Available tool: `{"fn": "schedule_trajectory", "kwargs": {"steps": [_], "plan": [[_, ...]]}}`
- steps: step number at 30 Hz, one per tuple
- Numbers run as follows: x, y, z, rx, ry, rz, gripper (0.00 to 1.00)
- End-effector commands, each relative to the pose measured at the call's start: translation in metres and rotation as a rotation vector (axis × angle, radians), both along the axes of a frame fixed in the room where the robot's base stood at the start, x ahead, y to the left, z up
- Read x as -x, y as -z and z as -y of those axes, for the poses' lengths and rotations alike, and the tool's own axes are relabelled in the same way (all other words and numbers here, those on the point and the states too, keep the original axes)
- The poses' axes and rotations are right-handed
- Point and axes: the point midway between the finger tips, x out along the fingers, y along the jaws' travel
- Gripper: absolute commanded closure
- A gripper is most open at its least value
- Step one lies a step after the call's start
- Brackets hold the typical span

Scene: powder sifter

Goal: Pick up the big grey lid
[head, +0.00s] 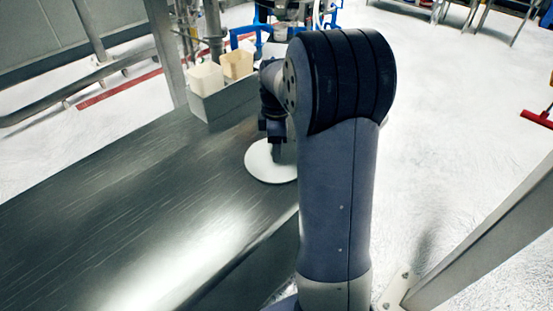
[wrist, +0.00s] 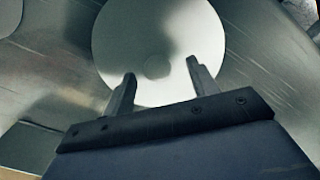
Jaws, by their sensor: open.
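The big lid (head: 262,168) is a pale, round disc lying flat on the metal table (head: 110,200), near its right edge. In the wrist view the lid (wrist: 150,30) fills the upper middle, with a small round knob (wrist: 157,66) at its centre. My gripper (wrist: 160,80) is open, its two fingers apart over the near part of the lid, with the knob between and slightly beyond the tips. In the head view my gripper (head: 277,155) points down over the lid, partly hidden by my arm. Nothing is held. Whether the fingers touch the lid cannot be told.
A metal box (head: 225,103) with two cream containers, one on the left (head: 206,78) and one on the right (head: 238,64), stands at the table's far end. The table's left and front are clear. A slanted metal post (head: 490,240) stands at right.

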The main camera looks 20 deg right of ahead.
Motion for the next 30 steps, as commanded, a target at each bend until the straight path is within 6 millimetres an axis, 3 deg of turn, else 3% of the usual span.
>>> {"fn": "schedule_trajectory", "kwargs": {"steps": [4, 11, 30], "plan": [[0.0007, 0.0115, 0.0, 0.0, 0.0, -0.001, 0.44], [0.0004, 0.012, 0.0001, 0.0, 0.0, 0.0, 0.45], [0.0003, 0.0116, 0.0001, 0.0, 0.0, 0.001, 0.98]]}}
